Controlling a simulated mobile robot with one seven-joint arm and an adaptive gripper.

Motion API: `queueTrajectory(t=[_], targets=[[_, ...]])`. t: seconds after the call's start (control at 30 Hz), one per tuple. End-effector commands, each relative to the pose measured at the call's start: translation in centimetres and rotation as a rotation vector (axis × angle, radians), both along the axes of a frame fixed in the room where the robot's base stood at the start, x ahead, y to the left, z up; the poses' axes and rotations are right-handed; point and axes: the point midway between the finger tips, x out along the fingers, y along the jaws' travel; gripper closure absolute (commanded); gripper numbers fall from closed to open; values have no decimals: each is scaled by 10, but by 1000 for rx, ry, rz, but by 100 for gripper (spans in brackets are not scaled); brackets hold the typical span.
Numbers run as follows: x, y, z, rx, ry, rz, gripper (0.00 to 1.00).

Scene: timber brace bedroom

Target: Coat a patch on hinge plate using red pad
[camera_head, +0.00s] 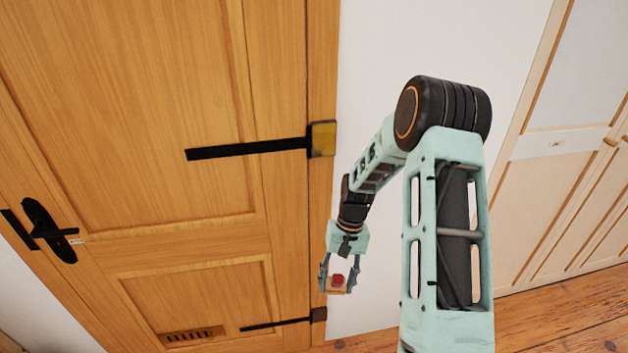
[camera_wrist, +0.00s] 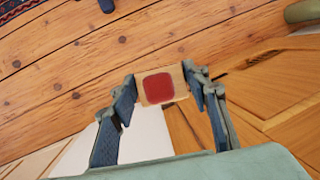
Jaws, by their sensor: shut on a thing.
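My gripper (camera_head: 339,280) is shut on the red pad (camera_head: 338,281), a small wooden block with a red face. It hangs low in front of the door frame's right side. In the wrist view, the red pad (camera_wrist: 159,87) sits between the two fingers of my gripper (camera_wrist: 160,92), its red face toward the camera. The upper hinge plate (camera_head: 322,138) is on the door frame, well above my gripper. It has a yellowish patch with a dark border, and a black strap runs left from it. A lower dark hinge plate (camera_head: 319,314) is below my gripper.
The wooden door (camera_head: 130,90) is closed, with a black handle (camera_head: 48,230) at left. White wall (camera_head: 385,60) lies right of the frame, and a pale panelled wardrobe (camera_head: 565,170) stands at far right. The wooden floor (camera_head: 560,318) looks clear there.

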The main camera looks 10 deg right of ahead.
Motion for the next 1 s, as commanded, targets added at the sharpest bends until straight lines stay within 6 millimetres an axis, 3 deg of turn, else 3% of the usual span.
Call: queueTrajectory(t=[0.17, 0.63, 1.0], targets=[[25, -12, 12, 78, -120, -110, 76], [76, -20, 62, 236, -491, -361, 76], [98, -16, 105, 279, -739, -465, 76]])
